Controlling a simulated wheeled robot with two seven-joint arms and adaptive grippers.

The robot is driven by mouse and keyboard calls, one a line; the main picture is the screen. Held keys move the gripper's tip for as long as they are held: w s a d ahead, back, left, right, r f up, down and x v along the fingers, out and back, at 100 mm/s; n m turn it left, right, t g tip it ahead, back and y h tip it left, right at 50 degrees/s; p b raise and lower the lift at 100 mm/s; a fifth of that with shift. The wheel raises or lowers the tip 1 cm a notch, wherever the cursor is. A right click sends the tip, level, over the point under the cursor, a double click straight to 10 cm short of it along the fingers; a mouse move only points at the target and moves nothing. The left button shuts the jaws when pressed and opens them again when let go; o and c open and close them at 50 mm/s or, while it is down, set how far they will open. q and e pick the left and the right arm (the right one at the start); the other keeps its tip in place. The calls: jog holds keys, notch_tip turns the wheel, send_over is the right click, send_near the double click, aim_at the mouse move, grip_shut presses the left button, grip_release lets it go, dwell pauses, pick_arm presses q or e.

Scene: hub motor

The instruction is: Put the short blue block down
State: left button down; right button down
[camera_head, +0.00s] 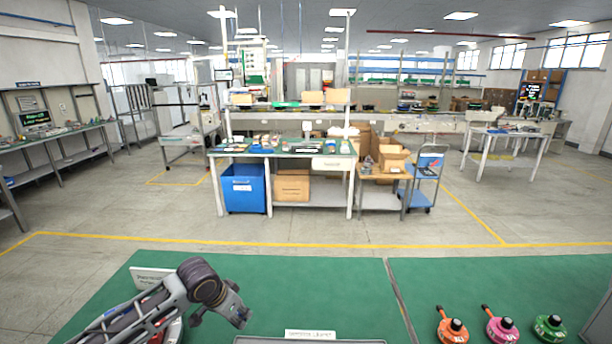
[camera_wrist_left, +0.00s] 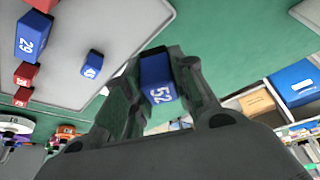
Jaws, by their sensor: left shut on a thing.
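My left gripper (camera_head: 238,318) is over the green mat on the table, left of the grey tray's edge (camera_head: 300,341). The left wrist view shows its fingers (camera_wrist_left: 160,92) shut on a blue block (camera_wrist_left: 157,78) marked 52. The held block shows against the tray's border and the green mat; its height above them cannot be told. The grey tray (camera_wrist_left: 105,30) also holds a larger blue block (camera_wrist_left: 33,36) marked 29, a small blue block (camera_wrist_left: 92,64) and several red blocks (camera_wrist_left: 26,74). My right gripper is not in view.
A white card (camera_head: 310,334) stands at the tray's back edge, and another white sign (camera_head: 150,278) is behind my left arm. Orange (camera_head: 452,328), pink (camera_head: 502,328) and green (camera_head: 549,328) round items with handles stand at the right. The mat (camera_head: 320,285) between is clear.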

pick_arm(q)
jog(key=shift+w+a+r+n+y, duration=0.85)
jog(key=shift+a+r+n, duration=0.7)
jog(key=shift+r+n, duration=1.5)
jog(key=s+f, duration=0.8)
jog(key=f, duration=0.2)
jog(key=shift+s+t, duration=0.15)
jog(key=shift+t, duration=0.25)
jog(key=shift+d+y, duration=0.15)
jog(key=shift+y, duration=0.1)
